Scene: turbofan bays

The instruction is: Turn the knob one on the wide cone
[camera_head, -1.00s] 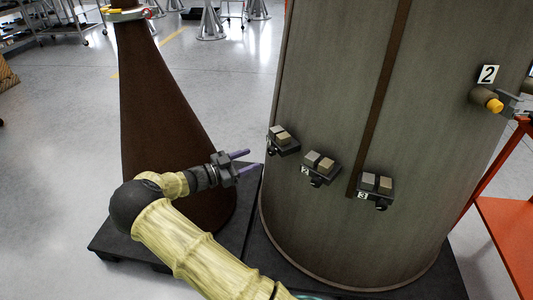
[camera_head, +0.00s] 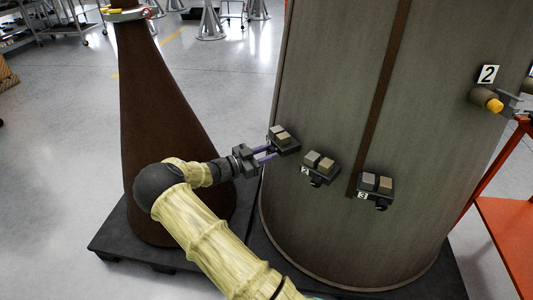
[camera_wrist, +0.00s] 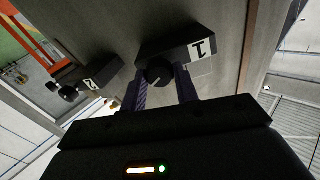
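The wide cone (camera_head: 330,90) is a large grey-green body with a brown vertical strip. The box labelled 1 (camera_head: 284,140) is the leftmost of three on its side, with two small blocks on top. In the wrist view the box's label 1 (camera_wrist: 202,49) faces the camera. Knob one (camera_wrist: 158,72), round and black with a pale pointer line, sits on that box. My gripper (camera_head: 269,152) is open and reaches the box from the left. In the wrist view its purple fingers (camera_wrist: 161,84) stand on either side of the knob; contact is unclear.
Boxes labelled 2 (camera_head: 320,167) and 3 (camera_head: 376,188) sit to the right on the cone. A narrow brown cone (camera_head: 160,110) stands on a dark base behind my arm. An orange stand (camera_head: 507,225) is at the far right. Open floor lies left.

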